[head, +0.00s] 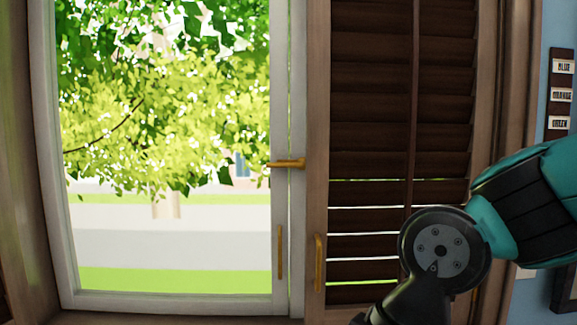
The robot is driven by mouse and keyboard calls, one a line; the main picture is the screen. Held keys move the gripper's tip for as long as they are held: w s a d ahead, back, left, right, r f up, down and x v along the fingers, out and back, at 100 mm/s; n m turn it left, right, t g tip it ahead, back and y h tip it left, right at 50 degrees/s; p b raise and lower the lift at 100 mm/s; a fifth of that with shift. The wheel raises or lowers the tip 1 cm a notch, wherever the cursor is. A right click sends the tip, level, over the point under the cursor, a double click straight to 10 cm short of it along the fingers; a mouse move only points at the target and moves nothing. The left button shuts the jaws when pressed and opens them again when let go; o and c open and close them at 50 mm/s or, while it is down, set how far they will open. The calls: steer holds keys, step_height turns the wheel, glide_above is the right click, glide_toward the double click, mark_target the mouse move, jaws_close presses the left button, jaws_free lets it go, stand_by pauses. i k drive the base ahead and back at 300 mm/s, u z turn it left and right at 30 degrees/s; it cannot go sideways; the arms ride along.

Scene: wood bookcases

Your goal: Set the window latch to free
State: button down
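The window (66,299) has a white frame and fills the left half of the head view. Its latch (289,163) is a small gold handle on the right side of the frame. The latch lies about level, with its arm reaching left across the gap between the sash and the frame. A vertical gold pull handle (280,252) is on the sash below it. My arm enters from the right, in front of the shutter, and runs out of the bottom edge. My gripper is outside the view, so its state and anything in it are hidden.
A dark brown louvred shutter (371,135) stands right of the window, with its own gold handle (319,262). A wooden post separates the two. On the blue wall at far right hangs a dark board with labels (562,95) reading blue, orange and green. The space before the window is clear.

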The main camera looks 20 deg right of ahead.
mark_target(285, 165)
steer(key=k, duration=1.15)
steer(key=u, duration=1)
steer(key=i, duration=1.5)
steer(key=z, duration=0.95)
